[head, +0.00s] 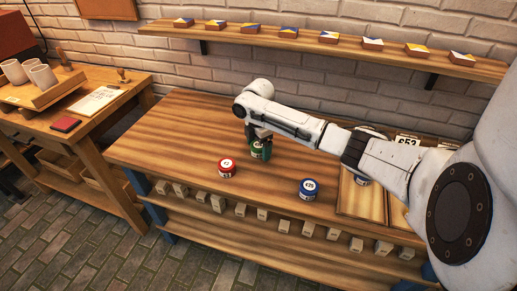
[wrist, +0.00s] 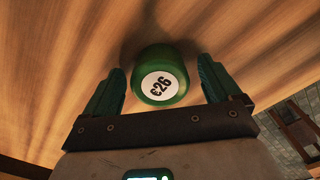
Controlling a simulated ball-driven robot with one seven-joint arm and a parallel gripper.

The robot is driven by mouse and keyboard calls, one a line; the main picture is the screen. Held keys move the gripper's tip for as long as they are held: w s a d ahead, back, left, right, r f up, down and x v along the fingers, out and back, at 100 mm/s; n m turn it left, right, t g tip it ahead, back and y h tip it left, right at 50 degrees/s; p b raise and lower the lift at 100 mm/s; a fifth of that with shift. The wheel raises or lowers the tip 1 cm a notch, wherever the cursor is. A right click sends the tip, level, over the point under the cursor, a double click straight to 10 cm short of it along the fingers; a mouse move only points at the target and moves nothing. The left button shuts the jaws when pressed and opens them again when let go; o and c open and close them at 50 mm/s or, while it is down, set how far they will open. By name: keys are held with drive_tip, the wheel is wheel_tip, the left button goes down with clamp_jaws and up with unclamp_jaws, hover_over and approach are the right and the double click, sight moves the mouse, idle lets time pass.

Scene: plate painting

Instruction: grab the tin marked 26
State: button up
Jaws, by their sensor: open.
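The green tin marked 26 (wrist: 160,62) stands on the wooden table in the wrist view, with its white label (wrist: 160,86) readable. My gripper (wrist: 163,85) is open, with one green finger on each side of the tin and visible gaps between. The tin lies at or just beyond the fingertips. In the head view the green tin (head: 261,151) is under my gripper (head: 258,138), which partly hides it.
A red tin (head: 227,168) stands to the left front and a blue tin (head: 309,189) to the right on the workbench (head: 180,130). A shelf (head: 230,35) with small boxes runs along the wall.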

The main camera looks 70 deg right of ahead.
drive_tip(key=c, duration=1.2)
drive_tip(key=shift+r, duration=0.2)
